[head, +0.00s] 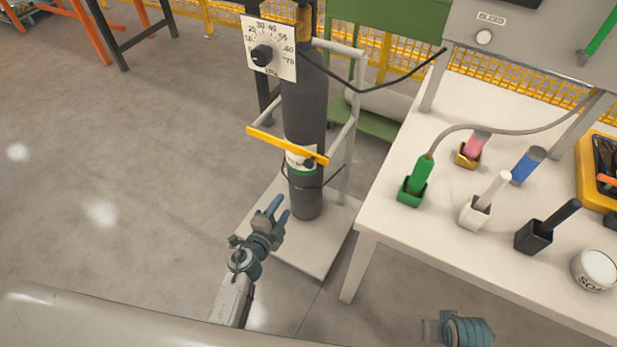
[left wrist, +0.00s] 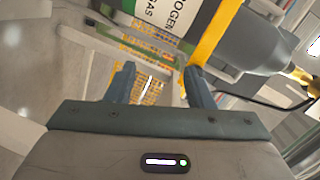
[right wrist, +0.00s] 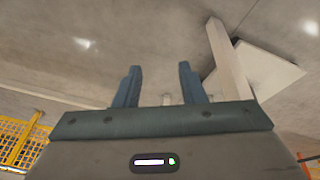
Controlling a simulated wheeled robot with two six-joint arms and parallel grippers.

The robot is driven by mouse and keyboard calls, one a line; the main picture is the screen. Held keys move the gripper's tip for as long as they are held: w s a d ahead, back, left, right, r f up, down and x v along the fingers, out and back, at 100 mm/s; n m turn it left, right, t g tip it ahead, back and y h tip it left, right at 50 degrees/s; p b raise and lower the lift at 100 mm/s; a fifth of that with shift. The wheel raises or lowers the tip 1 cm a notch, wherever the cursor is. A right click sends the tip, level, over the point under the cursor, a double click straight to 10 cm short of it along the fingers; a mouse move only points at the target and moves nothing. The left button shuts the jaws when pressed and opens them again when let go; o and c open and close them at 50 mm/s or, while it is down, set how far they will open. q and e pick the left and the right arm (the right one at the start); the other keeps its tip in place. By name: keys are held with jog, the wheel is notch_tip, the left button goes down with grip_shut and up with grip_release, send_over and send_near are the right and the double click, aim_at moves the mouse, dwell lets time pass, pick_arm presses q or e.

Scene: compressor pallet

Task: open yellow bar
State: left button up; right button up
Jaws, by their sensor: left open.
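The yellow bar (head: 275,141) lies across the front of a dark gas cylinder (head: 304,95) on a wheeled-looking frame, its right end lower in the head view. My left gripper (head: 276,207) is open and empty, in front of and below the bar. In the left wrist view the bar (left wrist: 216,40) slants down to beside the right finger of my left gripper (left wrist: 158,78); I cannot tell whether they touch. Nothing sits between the fingers. My right gripper (right wrist: 158,82) is open and empty in the right wrist view; part of its arm shows low in the head view.
A white table (head: 400,230) at the right holds a green-handled tool (head: 420,175), several holders and a round tub (head: 594,270). A dial panel (head: 270,48) is above the bar.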

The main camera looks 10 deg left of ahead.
aim_at(307, 166)
pick_arm(q)
notch_tip(307, 166, up, 7)
jog(key=w+d+m+t+h+b, duration=0.1)
jog(key=w+d+m+h+b, duration=0.15)
jog(key=m, duration=0.25)
jog(key=shift+y, duration=0.25)
jog(key=x, duration=0.4)
jog(key=b+x, duration=0.1)
jog(key=x, duration=0.4)
jog(key=shift+w+f, duration=0.2)
jog(key=shift+w+d, duration=0.25)
jog(key=shift+w, duration=0.2)
pick_arm(e)
notch_tip(307, 166, up, 9)
jog(key=s+a+t, duration=0.1)
jog(key=s, duration=0.1)
jog(key=shift+a, duration=0.3)
jog(key=shift+f, duration=0.1)
pick_arm(q)
grip_shut()
jog(key=shift+s+a, duration=0.1)
